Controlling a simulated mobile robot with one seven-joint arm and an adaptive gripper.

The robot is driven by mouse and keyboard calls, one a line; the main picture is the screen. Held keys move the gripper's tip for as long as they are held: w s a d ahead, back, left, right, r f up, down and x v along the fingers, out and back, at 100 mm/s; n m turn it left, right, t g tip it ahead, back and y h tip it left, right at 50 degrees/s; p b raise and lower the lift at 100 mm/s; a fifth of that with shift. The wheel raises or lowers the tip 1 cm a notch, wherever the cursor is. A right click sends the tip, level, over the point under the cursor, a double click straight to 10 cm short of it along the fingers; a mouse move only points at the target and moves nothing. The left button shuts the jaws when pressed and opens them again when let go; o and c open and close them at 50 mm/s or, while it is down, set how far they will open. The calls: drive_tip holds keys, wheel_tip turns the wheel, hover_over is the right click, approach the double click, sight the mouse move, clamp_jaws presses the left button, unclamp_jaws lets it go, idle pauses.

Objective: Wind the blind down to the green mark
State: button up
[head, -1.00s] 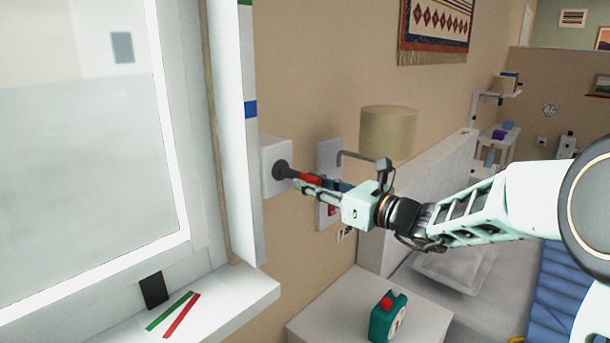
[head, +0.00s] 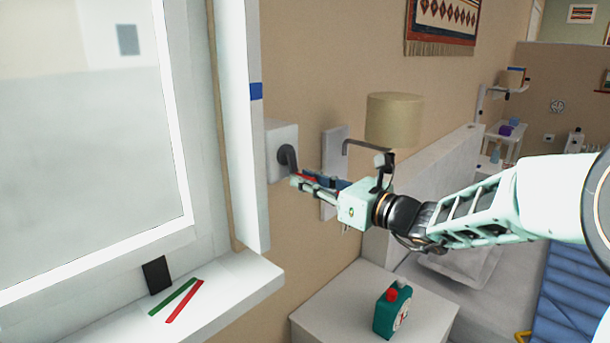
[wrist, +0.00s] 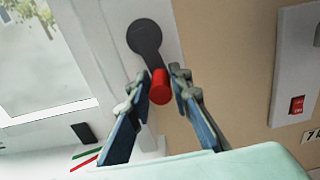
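The winder is a white box (head: 282,135) on the wall right of the window, with a dark crank (head: 287,158) and a red handle (head: 303,178). The crank arm points downward. In the wrist view the red handle (wrist: 159,88) lies between the two fingertips of my gripper (wrist: 160,83), which appear closed around it. In the head view my gripper (head: 308,183) reaches the handle from the right and partly hides it. The window frame post carries a blue mark (head: 256,91). No green mark shows on it now. I cannot make out the blind's lower edge.
A black card (head: 156,275), a green strip (head: 174,296) and a red strip (head: 185,301) are on the sill (head: 240,285). A lamp (head: 392,120) and wall plate (head: 333,150) are close behind my gripper. A green bottle (head: 392,310) stands on the bedside table (head: 345,300).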

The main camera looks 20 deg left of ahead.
drive_tip(key=shift+s+f, duration=0.2)
drive_tip(key=shift+s+a+b, duration=0.35)
drive_tip(key=shift+s+b, duration=0.05)
drive_tip(key=shift+s, duration=0.5)
drive_tip(key=shift+r, duration=0.1)
drive_tip(key=shift+s+a+r, duration=0.25)
drive_tip(key=shift+s+r, duration=0.05)
drive_tip(key=shift+s, duration=0.15)
drive_tip(key=shift+s+a+r, duration=0.2)
drive_tip(key=shift+s+r, duration=0.05)
drive_tip(key=shift+s, duration=0.15)
